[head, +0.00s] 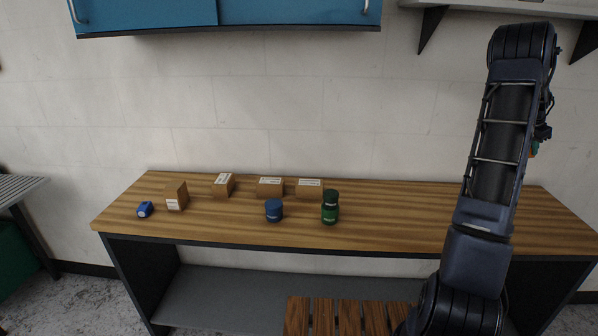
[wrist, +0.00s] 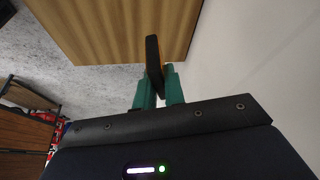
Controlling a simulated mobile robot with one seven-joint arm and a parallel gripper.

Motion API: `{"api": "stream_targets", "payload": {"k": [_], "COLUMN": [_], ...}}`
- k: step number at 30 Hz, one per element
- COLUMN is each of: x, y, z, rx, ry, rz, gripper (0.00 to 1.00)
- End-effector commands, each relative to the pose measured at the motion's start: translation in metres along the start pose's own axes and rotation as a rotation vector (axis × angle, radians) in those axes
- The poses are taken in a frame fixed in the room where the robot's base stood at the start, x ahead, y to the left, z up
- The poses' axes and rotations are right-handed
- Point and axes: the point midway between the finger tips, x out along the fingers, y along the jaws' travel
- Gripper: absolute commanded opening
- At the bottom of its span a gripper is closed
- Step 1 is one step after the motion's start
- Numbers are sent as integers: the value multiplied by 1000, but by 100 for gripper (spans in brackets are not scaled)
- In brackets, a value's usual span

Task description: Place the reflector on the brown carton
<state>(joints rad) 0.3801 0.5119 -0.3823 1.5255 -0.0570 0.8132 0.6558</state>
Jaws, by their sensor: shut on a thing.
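My gripper (wrist: 160,82) has teal fingers in the wrist view and is shut on a thin dark piece, seen edge-on, which I take to be the reflector (wrist: 153,58). It sticks out past the fingertips, with the wooden tabletop beyond it. In the head view my arm hides most of the gripper at the right. Several brown cartons with white labels stand on the table: one at the left (head: 176,196), one behind it (head: 223,185), and two near the middle (head: 270,189) (head: 309,190). My gripper is far right of them.
The wooden table (head: 400,215) is bare right of the green jar (head: 330,207). A blue jar (head: 274,210) stands before the cartons, and a small blue item (head: 145,209) lies at the left. A blue cabinet (head: 290,12) and a shelf (head: 480,8) hang above.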

Motion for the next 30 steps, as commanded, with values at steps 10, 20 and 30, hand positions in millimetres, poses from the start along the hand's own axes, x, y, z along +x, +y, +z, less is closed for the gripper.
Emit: {"api": "stream_targets", "payload": {"k": [10,20,30], "x": [-57,-117,-168], "y": [-79,-124,-146], "z": [125,241,347], "rx": [-286,-558,-813], "ry": [-1,0,-1], "rz": [-120,-234,-336], "gripper": [0,0,0]}}
